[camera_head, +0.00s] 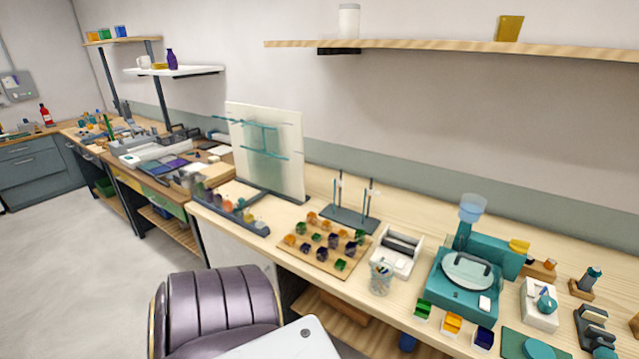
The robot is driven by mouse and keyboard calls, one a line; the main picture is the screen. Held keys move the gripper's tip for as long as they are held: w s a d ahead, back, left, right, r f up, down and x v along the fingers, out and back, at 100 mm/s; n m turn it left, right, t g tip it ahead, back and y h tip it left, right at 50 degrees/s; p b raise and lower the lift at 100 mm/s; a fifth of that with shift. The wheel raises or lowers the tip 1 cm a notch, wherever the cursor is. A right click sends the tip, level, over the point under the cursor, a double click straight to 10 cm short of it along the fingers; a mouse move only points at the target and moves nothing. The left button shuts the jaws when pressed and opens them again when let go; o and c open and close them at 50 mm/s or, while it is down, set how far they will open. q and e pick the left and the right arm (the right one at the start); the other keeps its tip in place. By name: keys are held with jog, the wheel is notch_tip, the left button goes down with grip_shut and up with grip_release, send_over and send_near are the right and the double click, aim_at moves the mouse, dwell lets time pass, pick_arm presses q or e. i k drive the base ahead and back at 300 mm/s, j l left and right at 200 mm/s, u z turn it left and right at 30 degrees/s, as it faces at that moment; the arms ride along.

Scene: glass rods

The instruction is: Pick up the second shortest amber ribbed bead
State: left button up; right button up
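Several small beads in amber, green and dark purple stand on a tan board (303,266) on the wooden workbench. Amber ones show at the back of the board (312,217) and at its left side (289,240). They are too small here to make out ribs or to rank by height. Neither of my grippers is in view.
A dark stand with upright rods (352,218) is behind the board. A white device (397,252) and a clear jar of thin rods (381,277) stand to its right, then a teal machine (464,285). A purple chair (219,308) stands before the bench.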

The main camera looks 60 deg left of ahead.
aim_at(290, 241)
jog(key=k+u, duration=0.2)
jog(key=u, duration=1.75)
